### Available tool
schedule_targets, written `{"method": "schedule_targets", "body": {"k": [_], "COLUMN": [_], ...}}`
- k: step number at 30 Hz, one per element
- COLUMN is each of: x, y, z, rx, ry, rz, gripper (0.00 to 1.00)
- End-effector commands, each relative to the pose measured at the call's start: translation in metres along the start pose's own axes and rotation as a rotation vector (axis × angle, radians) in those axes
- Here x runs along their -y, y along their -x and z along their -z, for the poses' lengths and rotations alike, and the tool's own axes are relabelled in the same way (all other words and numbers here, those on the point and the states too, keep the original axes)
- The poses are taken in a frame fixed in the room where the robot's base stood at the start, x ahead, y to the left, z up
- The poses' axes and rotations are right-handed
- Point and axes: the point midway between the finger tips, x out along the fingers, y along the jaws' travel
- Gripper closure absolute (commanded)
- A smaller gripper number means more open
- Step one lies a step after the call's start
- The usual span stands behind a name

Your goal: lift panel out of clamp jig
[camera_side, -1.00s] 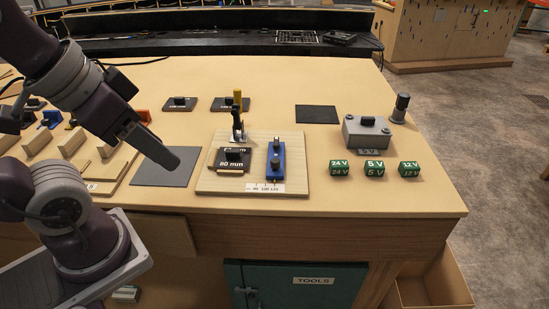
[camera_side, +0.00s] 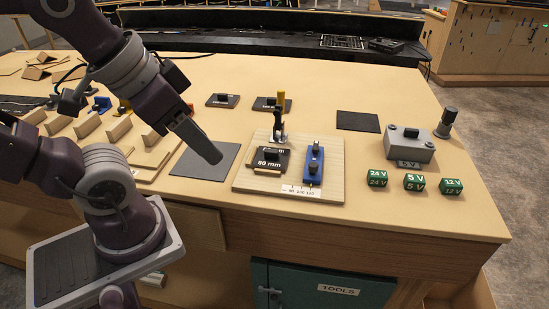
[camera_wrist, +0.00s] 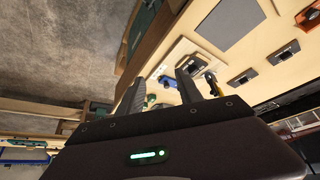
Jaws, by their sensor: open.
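The dark panel marked 80 mm (camera_side: 268,163) lies flat on the pale wooden jig base (camera_side: 328,190) in the side view, with a black knob on top. The toggle clamp (camera_side: 279,135) stands right behind it, its yellow handle (camera_side: 281,100) pointing up. The handle also shows in the wrist view (camera_wrist: 213,85). A blue block (camera_side: 315,160) sits on the base to the panel's right. My gripper (camera_side: 213,153) is to the left of the jig, above a grey mat, apart from the panel. In the wrist view its two fingers are spread and empty.
The grey mat (camera_side: 195,162) lies left of the jig. Two other dark panels (camera_side: 222,101) (camera_side: 271,104) lie behind. A grey box (camera_side: 410,147) and green voltage blocks (camera_side: 414,183) stand at right. Wooden pieces (camera_side: 88,127) stand at left. A black mat (camera_side: 358,121) is bare.

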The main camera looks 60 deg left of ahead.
Motion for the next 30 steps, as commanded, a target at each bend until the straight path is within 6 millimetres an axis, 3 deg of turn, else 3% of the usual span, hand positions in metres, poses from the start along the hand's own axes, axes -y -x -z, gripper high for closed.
{"method": "schedule_targets", "body": {"k": [20,23,25,30], "x": [0.001,0.007,0.018,0.059], "y": [0.0,-0.007,-0.022,-0.087], "z": [0.002,0.023,0.051,0.11], "rx": [0.005,0.064,0.145,0.345], "ry": [-0.007,-0.087,-0.202,-0.514], "rz": [0.002,0.02,0.028,-0.042], "gripper": [0.6,0.6,0.6,0.6]}}
